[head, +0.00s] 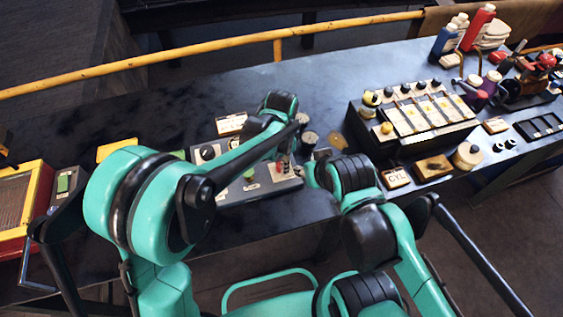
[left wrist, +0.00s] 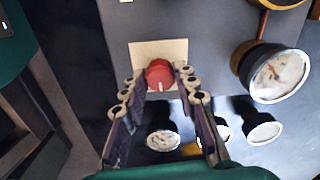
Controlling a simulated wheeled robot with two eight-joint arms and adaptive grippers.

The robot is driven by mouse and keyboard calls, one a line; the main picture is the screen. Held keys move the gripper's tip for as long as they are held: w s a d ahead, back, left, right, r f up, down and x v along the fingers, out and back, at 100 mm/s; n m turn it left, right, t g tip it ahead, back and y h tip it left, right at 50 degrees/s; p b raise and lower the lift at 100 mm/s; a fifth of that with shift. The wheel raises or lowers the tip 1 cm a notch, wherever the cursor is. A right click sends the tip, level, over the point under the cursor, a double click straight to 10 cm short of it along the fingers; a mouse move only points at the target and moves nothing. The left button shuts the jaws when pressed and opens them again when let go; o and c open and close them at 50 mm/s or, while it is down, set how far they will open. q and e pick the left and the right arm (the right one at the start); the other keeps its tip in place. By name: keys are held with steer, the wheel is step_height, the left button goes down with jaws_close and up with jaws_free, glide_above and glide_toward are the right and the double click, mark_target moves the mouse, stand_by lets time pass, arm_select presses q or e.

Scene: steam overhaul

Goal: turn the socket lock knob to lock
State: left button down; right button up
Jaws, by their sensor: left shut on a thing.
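The knob (left wrist: 159,72) is round and red, with a small white mark at its lower edge in the left wrist view. It sits on a cream plate (left wrist: 143,52) on a grey panel (left wrist: 205,25). My left gripper (left wrist: 160,78) has its two fingers on either side of the knob and is shut on it. In the head view the left gripper (head: 285,150) reaches down to the grey control box (head: 262,187), partly hidden by its own arm. Lettering on the plate cannot be read. My right arm shows beside the box, but its gripper cannot be made out.
Several round gauges stand by the panel, one large (left wrist: 280,76). In the head view a box with yellow and black knobs (head: 425,115), a CYL plate (head: 396,178) and bottles (head: 478,27) stand to the right. A yellow rail (head: 200,50) runs along the back.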

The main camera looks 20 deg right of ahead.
stand_by(0.3)
arm_select(q)
steer(key=c, duration=1.2)
jaws_free()
steer(key=shift+o, duration=0.2)
step_height(320, 180, up, 12)
